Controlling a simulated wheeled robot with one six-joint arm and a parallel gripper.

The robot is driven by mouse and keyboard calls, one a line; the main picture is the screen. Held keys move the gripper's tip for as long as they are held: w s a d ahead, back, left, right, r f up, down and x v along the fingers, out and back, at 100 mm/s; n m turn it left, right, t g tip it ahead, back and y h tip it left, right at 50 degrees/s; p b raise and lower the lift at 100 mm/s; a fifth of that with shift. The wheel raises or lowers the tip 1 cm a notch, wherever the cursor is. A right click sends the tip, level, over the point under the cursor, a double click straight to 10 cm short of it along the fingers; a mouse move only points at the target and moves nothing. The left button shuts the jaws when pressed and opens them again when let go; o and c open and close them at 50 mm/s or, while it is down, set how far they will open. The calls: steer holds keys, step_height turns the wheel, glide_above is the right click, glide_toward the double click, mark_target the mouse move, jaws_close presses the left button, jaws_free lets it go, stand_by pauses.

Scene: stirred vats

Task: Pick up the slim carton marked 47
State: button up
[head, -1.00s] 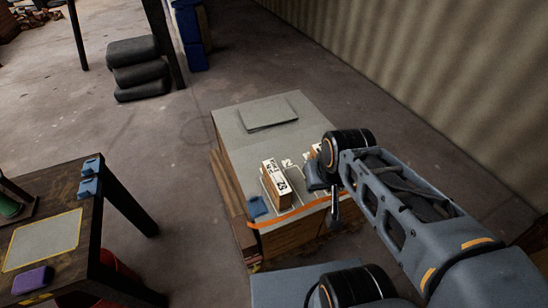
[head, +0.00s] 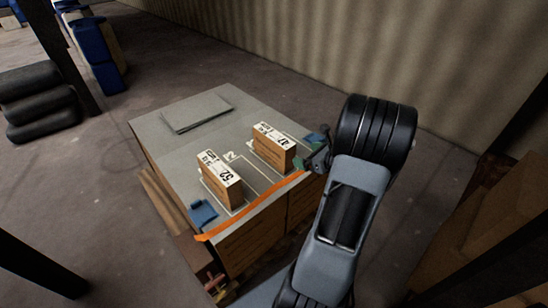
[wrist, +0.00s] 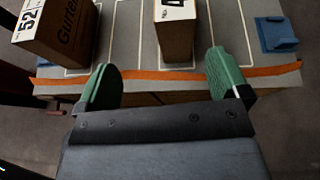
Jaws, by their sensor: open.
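The slim carton marked 47 (head: 272,148) stands upright in a white-outlined bay on the grey-topped crate. Its label faces up, and it also shows in the wrist view (wrist: 176,40), cut by the top edge. My gripper (head: 318,160) is at the crate's front edge, beside this carton; its fingers are small and partly hidden by my arm in the head view. In the wrist view my gripper (wrist: 166,80) is open and empty, its two green pads apart, with the carton ahead and between them, not touching.
A carton marked 52 (head: 220,180) stands to the left in its own bay. Blue brackets sit at the left (head: 203,212) and right (wrist: 278,33) of the crate top (head: 150,130). An orange strip (head: 250,208) lines the front edge. A grey slab (head: 197,112) lies at the back.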

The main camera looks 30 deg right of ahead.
mark_target(291, 150)
steer(key=shift+m+h, duration=0.4)
steer(key=shift+m, duration=0.1)
steer(key=x, duration=0.2)
steer(key=d+b+x, duration=0.1)
steer(key=x, duration=0.2)
steer(key=f+x, duration=0.1)
steer(key=x, duration=0.1)
steer(key=shift+d+b, duration=0.25)
steer(key=shift+b, duration=0.15)
steer(key=shift+r+b+x, duration=0.2)
steer(key=shift+b+x, duration=0.65)
steer(key=shift+x, duration=2.2)
steer(key=shift+w, duration=0.1)
steer(key=c, duration=1.5)
steer(key=shift+r, duration=0.1)
